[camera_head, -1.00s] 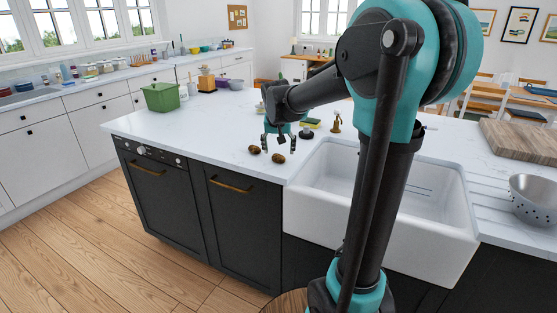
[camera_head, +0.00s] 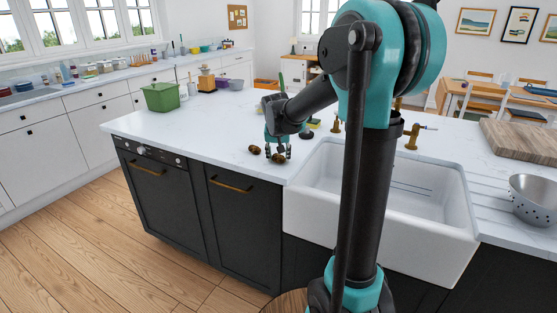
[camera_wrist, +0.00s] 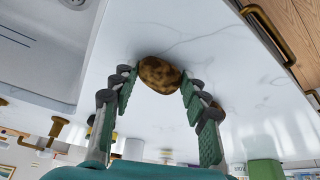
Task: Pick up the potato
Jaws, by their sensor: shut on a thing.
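A brown, mottled potato (camera_wrist: 160,75) sits between the fingertips of my gripper (camera_wrist: 157,82) in the wrist view. In the head view, my gripper (camera_head: 278,152) points down over the island's front edge, with the potato (camera_head: 279,158) between its fingers. The gripper is shut on this potato, which is at or very near the white worktop; I cannot tell if it touches. A second brown, rounded object (camera_head: 254,150) lies just left of the gripper. In the wrist view it (camera_wrist: 217,108) is partly hidden behind the right finger.
A white sink (camera_head: 395,200) is set into the worktop (camera_head: 215,125) to the right. A green bin (camera_head: 161,97) stands at the left end. A colander (camera_head: 533,196) and wooden board (camera_head: 515,142) are far right. Worktop left of the gripper is mostly clear.

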